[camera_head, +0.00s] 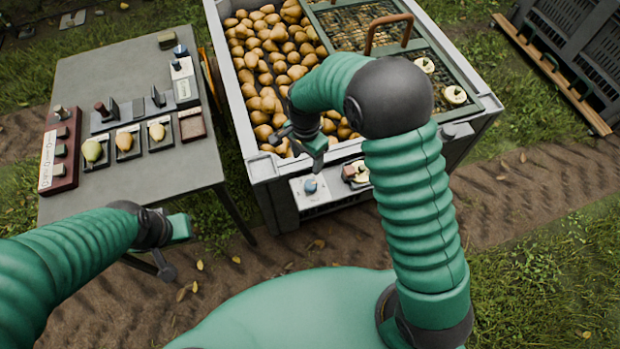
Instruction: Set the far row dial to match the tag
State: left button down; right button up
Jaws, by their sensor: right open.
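Two round cream dials sit on the right end of the green frame on the bin: a farther dial (424,65) and a nearer dial (454,96). Their markings are too small to read. Another pale round piece (360,173), with a reddish block over it, is on the bin's front panel. I cannot tell which item is the tag. My right gripper (301,142) is open and empty over the bin's front edge, left of and nearer than the two dials.
The grey bin (482,122) holds many pears (262,62) and a green frame with a brown handle (388,30). A blue knob (310,185) is on its front panel. The grey table (120,195) carries three pears on trays and a red panel (60,150).

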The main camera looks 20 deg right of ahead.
send_near(310, 184)
jog(key=f, duration=0.2)
jog(key=d+f+b, duration=0.1)
jog(key=f, duration=0.2)
jog(key=f+b, duration=0.1)
jog(key=f, duration=0.1)
jog(key=shift+d+f, duration=0.2)
jog(key=shift+f, duration=0.15)
jog(key=shift+a+f, duration=0.75)
jog(key=shift+f, duration=0.05)
jog(key=shift+a, duration=0.15)
jog(key=shift+d, duration=0.55)
jog(key=c, duration=0.6)
jog(key=shift+c, duration=1.3)
jog(key=shift+a, duration=0.15)
grip_shut()
pick_arm(q)
jog(key=x, duration=0.2)
jog(key=shift+s+f, duration=0.2)
jog(key=shift+f, duration=0.25)
pick_arm(e)
jog(key=shift+a, duration=0.15)
